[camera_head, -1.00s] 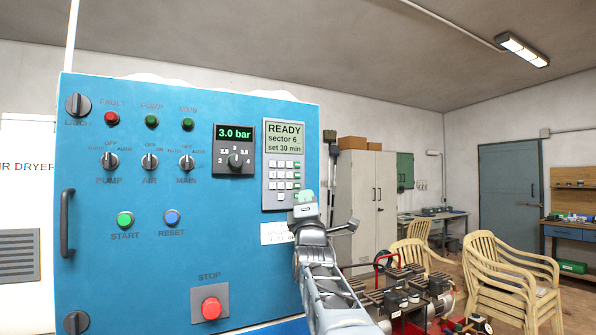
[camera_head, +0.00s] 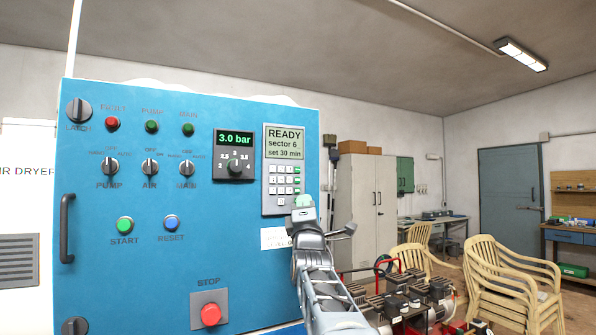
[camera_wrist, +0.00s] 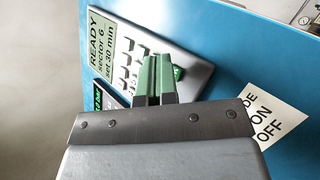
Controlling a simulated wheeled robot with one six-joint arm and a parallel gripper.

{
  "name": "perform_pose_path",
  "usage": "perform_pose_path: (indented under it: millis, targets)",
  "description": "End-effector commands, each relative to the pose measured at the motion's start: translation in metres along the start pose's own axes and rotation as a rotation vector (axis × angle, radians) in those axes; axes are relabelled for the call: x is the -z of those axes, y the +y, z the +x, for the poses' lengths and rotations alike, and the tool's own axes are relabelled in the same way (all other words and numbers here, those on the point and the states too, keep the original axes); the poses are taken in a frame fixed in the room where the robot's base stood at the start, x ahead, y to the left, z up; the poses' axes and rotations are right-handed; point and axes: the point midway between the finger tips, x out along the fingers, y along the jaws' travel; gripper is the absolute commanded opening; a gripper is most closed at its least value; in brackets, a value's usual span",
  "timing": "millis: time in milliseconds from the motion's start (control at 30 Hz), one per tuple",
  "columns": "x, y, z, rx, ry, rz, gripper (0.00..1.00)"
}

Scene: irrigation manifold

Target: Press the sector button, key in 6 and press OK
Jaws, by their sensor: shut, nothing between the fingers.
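The controller unit (camera_head: 268,200) on the blue panel has a light green display (camera_head: 285,143) reading "READY, sector 6, set 30 min". Its keypad (camera_head: 283,180) of small pale keys, some green on the right, sits below the display. My gripper (camera_head: 304,201) is shut and empty at the lower right of the keypad, hiding some keys. In the wrist view its green-tipped fingers (camera_wrist: 157,62) lie over the keypad, with a green key (camera_wrist: 178,73) just right of them. I cannot tell whether the fingertips touch a key. The display (camera_wrist: 101,46) also shows there.
The blue panel (camera_head: 130,270) carries a pressure dial under a "3.0 bar" readout (camera_head: 235,139), selector knobs, START (camera_head: 125,224) and RESET (camera_head: 171,223) buttons and a red STOP button (camera_head: 211,314). A white label (camera_head: 274,239) is below the controller. Machinery and stacked chairs (camera_head: 510,280) stand to the right.

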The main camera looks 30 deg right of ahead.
Motion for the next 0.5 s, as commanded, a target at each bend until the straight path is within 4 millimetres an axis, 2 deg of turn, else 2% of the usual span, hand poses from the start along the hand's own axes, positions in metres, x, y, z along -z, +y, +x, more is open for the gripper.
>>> perform_pose_path:
  millis: [500]
  targets:
    - [0.0031,-0.0032,0.0038,0.001,0.000,0.001,0.00]
